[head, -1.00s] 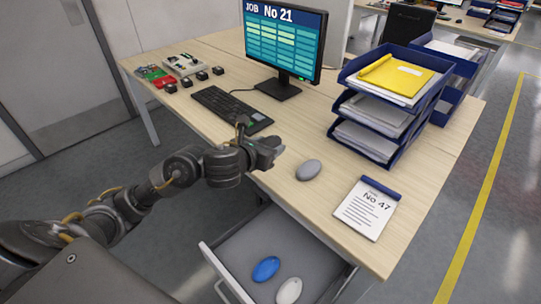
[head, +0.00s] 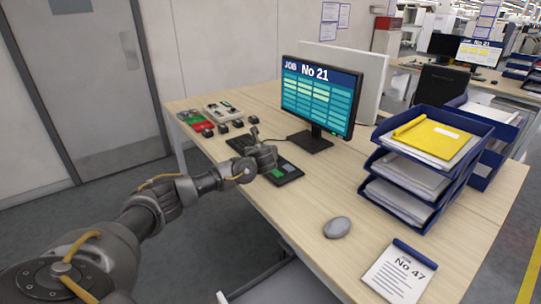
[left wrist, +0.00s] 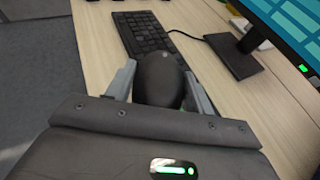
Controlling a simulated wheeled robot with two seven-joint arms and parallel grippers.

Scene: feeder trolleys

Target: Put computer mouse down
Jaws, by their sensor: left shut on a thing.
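My left gripper (head: 264,157) is over the desk, at the near edge of the keyboard in the head view. In the left wrist view, the gripper (left wrist: 160,74) is shut on a black computer mouse (left wrist: 159,86) lying between its two grey fingers. The head view does not show this mouse clearly; I cannot tell whether it touches the desk. A grey mouse (head: 337,228) lies apart on the desk to the right of the gripper. The black keyboard (head: 285,172) is partly covered by my gripper; it also shows in the left wrist view (left wrist: 145,36). My right gripper is not in view.
The monitor (head: 318,95) stands behind the keyboard. Blue stacked trays (head: 425,165) with papers and a yellow folder stand at the right. A notepad (head: 400,270) lies near the front edge. Small parts (head: 208,132) sit at the left. The desk around the grey mouse is bare.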

